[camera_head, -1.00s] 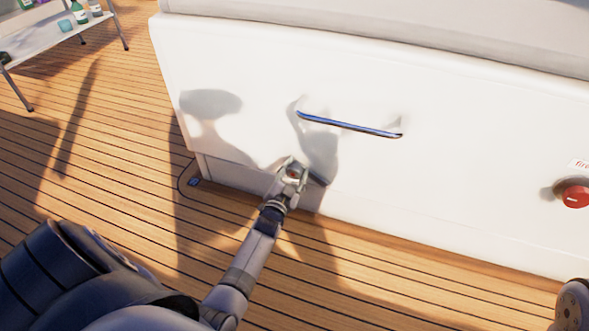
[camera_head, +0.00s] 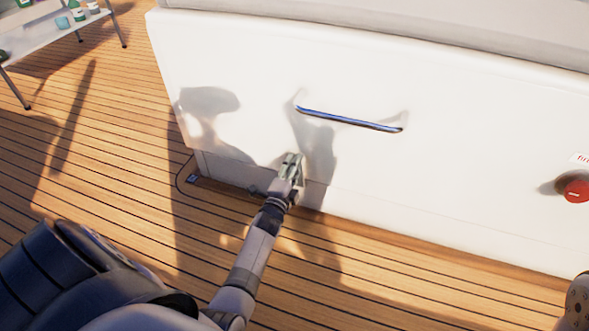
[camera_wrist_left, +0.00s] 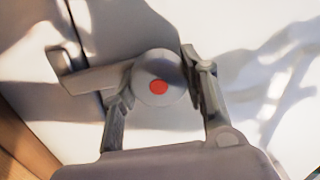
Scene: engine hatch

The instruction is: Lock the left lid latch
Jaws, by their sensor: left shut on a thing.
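The left lid latch sits low on the white hatch front (camera_head: 400,175). In the left wrist view it is a pale round knob with a red dot and a lever (camera_wrist_left: 92,80) that points left and ends in a dark stub. My left gripper (camera_head: 291,163) is at the latch. In the left wrist view its two fingers (camera_wrist_left: 160,80) are shut around the round knob. The gripper hides most of the latch in the head view. My right gripper is not in view.
A blue bar handle (camera_head: 348,120) is on the hatch front above my gripper. A red round knob (camera_head: 577,189) is at the far right. A table (camera_head: 45,38) with bottles stands at the upper left. The wooden deck (camera_head: 110,170) is open at left.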

